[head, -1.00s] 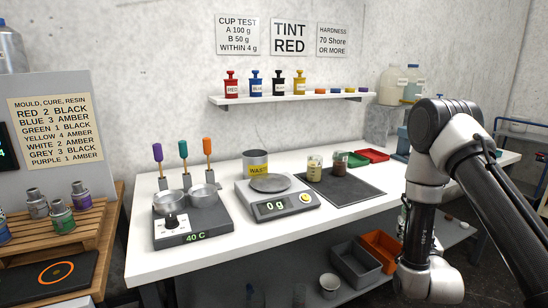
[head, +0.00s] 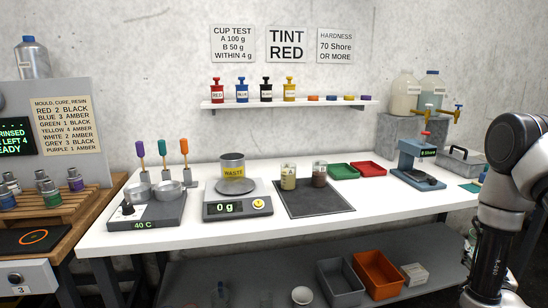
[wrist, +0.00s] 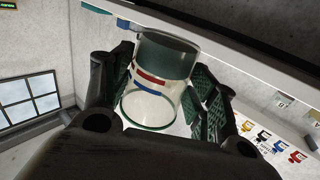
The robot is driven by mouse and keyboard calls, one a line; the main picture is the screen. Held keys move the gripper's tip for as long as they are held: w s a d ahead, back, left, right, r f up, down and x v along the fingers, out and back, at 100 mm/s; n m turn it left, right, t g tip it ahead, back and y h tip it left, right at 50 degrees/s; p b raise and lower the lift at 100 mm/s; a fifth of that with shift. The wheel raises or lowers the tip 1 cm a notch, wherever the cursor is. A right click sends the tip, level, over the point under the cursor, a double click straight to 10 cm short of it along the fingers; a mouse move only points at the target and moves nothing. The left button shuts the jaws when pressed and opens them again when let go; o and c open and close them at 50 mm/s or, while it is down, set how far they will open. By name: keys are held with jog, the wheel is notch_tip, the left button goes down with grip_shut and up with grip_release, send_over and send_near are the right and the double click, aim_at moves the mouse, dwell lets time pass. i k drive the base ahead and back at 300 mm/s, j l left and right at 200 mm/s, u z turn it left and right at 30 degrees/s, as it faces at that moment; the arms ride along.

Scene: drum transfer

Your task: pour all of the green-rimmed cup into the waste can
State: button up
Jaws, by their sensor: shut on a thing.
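The green-rimmed cup (wrist: 166,58) is clear, with red and blue bands and dark green contents at the end away from the green rim. It is in my gripper (wrist: 162,86) in the wrist view, with a padded finger shut on each side. The cup and gripper are out of the head view, where only part of my arm shows at the right edge. The waste can (head: 233,160), grey with a yellow WASTE label, stands upright on the bench just behind the scale. Its inside is not visible.
The scale (head: 238,205) reads 0 g. Two cups, one yellowish (head: 289,178) and one dark (head: 319,175), stand at the back of the dark mat (head: 315,202). A hot plate (head: 140,213) with metal pots is at left. The bench front at right is clear.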

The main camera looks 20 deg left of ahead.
aim_at(232, 164)
jog(key=l+u, duration=0.25)
jog(key=u, duration=0.25)
jog(key=l+u, duration=0.3)
jog(key=u, duration=0.15)
